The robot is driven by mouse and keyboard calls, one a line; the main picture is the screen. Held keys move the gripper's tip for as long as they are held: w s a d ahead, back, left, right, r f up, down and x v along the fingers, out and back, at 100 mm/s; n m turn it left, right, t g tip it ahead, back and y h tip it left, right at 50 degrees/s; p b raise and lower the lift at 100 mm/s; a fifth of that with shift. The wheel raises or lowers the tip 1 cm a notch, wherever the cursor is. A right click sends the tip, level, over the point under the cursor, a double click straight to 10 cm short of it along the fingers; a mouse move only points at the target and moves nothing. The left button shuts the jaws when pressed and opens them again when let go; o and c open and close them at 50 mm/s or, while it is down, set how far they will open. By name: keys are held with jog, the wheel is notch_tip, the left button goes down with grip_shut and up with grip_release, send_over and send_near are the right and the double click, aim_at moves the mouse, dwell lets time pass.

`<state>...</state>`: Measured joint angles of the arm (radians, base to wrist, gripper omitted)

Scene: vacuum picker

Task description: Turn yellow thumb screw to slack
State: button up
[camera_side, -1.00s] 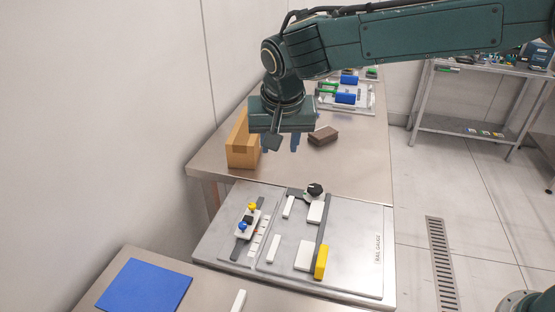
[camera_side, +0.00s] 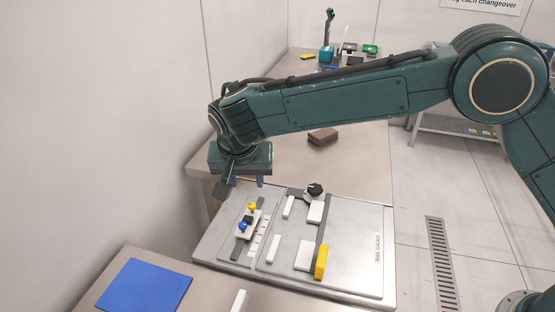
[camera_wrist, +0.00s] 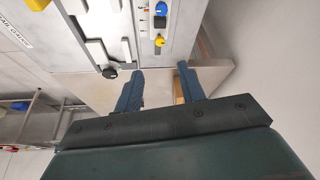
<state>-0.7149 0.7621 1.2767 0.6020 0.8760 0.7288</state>
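A blue screw (camera_side: 242,226) sits nearer the camera on the same carriage. In the wrist view the yellow thumb screw (camera_wrist: 159,40) lies ahead of my fingers, roughly centred between them, with the blue screw (camera_wrist: 162,8) beyond it. My gripper (camera_side: 246,182) points down above the far left edge of the gauge plate, behind and above the screw. In the wrist view my gripper (camera_wrist: 161,70) is open and empty, its blue fingers apart.
The grey gauge plate (camera_side: 345,225) also carries a black knob (camera_side: 315,190), white blocks and a yellow block (camera_side: 321,262). A brown block (camera_side: 322,136) lies behind on the table. A blue mat (camera_side: 145,288) lies at front left. The wall is on the left.

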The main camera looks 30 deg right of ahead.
aim_at(252, 205)
jog(key=x, duration=1.2)
jog(key=shift+d+f, duration=0.1)
grip_shut()
